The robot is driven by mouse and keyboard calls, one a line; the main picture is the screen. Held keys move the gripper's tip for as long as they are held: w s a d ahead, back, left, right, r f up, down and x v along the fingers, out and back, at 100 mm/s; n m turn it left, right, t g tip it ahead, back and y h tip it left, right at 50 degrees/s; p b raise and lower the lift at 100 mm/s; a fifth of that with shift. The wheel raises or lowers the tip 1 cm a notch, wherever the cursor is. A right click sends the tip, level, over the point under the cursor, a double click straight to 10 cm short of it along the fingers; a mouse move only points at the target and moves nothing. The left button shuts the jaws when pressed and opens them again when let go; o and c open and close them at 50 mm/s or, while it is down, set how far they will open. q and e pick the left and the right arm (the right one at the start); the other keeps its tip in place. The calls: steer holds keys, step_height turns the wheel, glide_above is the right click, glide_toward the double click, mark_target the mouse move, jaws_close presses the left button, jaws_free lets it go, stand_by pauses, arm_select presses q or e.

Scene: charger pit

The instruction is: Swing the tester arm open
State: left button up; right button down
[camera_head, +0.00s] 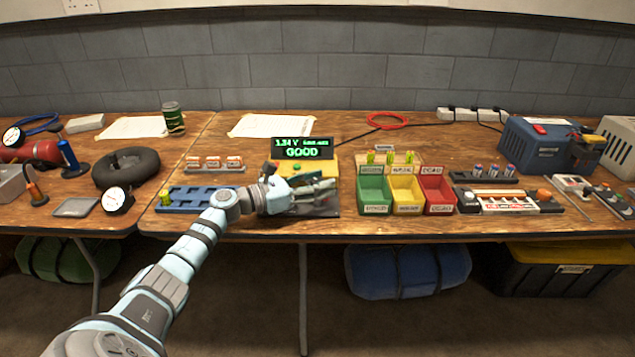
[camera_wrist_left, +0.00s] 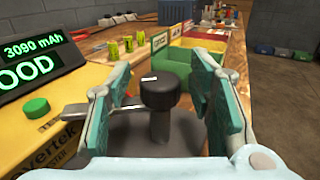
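The yellow tester (camera_head: 290,163) stands on the bench behind my left gripper. Its dark display (camera_head: 303,148) reads GOOD in green, and a green button (camera_wrist_left: 36,107) sits on its front. The tester arm's black knob (camera_wrist_left: 159,92) stands upright on a round dark base in the left wrist view, with a metal lever (camera_wrist_left: 92,110) at its left. My left gripper (camera_head: 325,188) is open, its teal-padded fingers on either side of the knob with gaps showing. My right gripper is not in view.
Green, yellow and red bins (camera_head: 404,197) stand just right of the tester. A blue battery tray (camera_head: 190,199) lies to its left, with a rack of orange-and-white cells (camera_head: 215,164) behind. A red cable (camera_head: 388,121) lies at the back.

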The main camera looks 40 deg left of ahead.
arm_select(q)
steer(key=v, duration=1.1)
steer(key=shift+s+f, duration=0.15)
steer(key=shift+s+a, duration=0.2)
steer(key=shift+s, duration=0.1)
